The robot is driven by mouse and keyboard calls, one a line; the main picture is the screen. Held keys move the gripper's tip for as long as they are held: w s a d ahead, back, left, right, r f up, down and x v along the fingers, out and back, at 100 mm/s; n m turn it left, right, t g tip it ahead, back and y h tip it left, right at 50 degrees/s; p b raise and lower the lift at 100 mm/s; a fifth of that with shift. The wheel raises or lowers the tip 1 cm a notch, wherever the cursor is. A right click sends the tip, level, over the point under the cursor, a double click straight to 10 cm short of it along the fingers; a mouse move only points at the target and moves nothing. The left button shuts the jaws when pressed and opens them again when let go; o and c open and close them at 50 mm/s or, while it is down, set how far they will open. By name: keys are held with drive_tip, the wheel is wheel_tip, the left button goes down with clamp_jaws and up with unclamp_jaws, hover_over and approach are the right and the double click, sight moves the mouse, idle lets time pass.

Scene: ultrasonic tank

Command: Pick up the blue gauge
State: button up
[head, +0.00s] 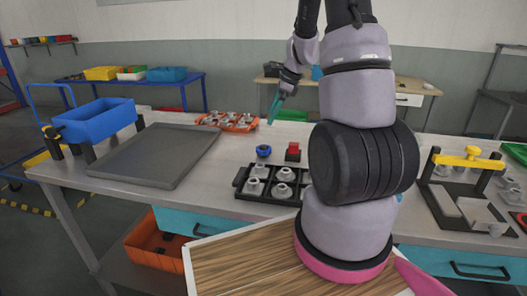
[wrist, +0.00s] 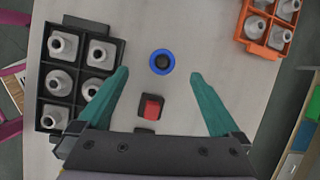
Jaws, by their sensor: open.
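The blue gauge (head: 263,151) is a small round blue piece with a dark centre, lying on the grey table behind the black tray. In the wrist view the blue gauge (wrist: 162,62) lies ahead of and between my two teal fingers, apart from both. My gripper (head: 273,108) is above the table, to the upper right of the gauge in the head view. In the wrist view my gripper (wrist: 160,82) is open and empty. Nothing hides the gauge.
A red block (head: 293,152) stands right of the gauge. A black tray (head: 238,183) holds several grey fittings. An orange tray (head: 252,127) with fittings is behind. A grey flat tray (head: 155,155) and blue bin (head: 98,120) are left. A yellow-handled fixture (head: 455,160) is right.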

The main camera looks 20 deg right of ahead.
drive_tip(key=m, duration=0.2)
approach(265, 146)
drive_tip(key=x, duration=0.4)
drive_tip(key=shift+d, duration=0.1)
drive_tip(key=x, duration=0.5)
drive_tip(key=shift+w+f, duration=0.1)
drive_tip(key=shift+f, duration=0.15)
drive_tip(key=shift+r, duration=0.1)
drive_tip(key=c, duration=1.6)
